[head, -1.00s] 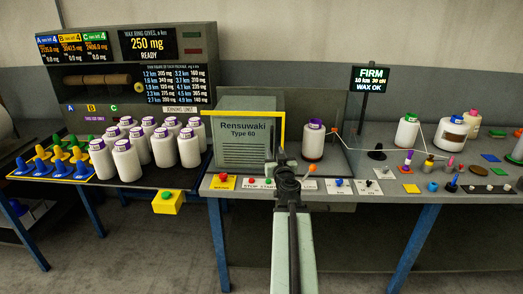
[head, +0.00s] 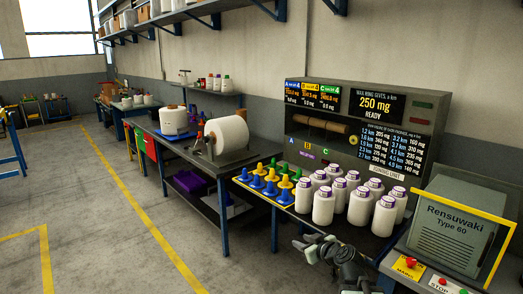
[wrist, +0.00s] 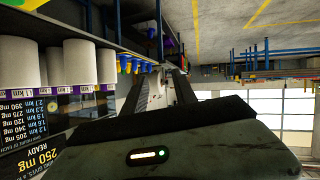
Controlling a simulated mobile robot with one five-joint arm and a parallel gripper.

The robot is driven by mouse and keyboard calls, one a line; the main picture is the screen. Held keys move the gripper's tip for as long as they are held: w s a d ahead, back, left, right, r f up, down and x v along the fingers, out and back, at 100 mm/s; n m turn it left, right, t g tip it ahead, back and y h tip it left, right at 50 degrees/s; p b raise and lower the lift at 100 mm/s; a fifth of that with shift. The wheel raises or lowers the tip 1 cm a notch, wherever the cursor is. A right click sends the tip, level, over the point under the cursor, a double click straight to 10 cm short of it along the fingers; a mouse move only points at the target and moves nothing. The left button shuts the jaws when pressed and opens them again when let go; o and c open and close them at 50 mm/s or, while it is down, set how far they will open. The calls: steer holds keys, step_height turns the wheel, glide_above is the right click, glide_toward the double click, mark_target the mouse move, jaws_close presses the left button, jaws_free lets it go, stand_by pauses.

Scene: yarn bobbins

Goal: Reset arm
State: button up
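My arm shows at the bottom of the head view, with my gripper (head: 312,246) low in front of the bobbin table's front edge. In the wrist view, which is upside down, the gripper (wrist: 160,88) points away over the dark housing. Its two dark fingers look apart, with nothing seen between them. Several white bobbins with purple tops (head: 347,202) stand on the table to the right of the gripper; some show at the left of the wrist view (wrist: 80,65).
A yellow-and-blue peg board (head: 270,184) lies left of the bobbins. The grey Rensuwaki box (head: 455,232) stands right. A display cabinet (head: 355,125) stands behind. A bench with large white spools (head: 228,134) stands farther left.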

steer(key=s+a+f+g+h+p, duration=0.1)
steer(key=s+a+f+g, duration=0.6)
steer(key=s+f, duration=0.15)
steer(key=s+d+f+m+g+h, duration=0.3)
steer(key=s+d+m, duration=0.3)
steer(key=s, duration=0.5)
steer(key=shift+d+f+m+g+h, duration=0.4)
steer(key=shift+d+g+h, duration=0.2)
steer(key=shift+d+g, duration=0.35)
steer(key=shift+w+d, duration=0.1)
steer(key=shift+d, duration=0.1)
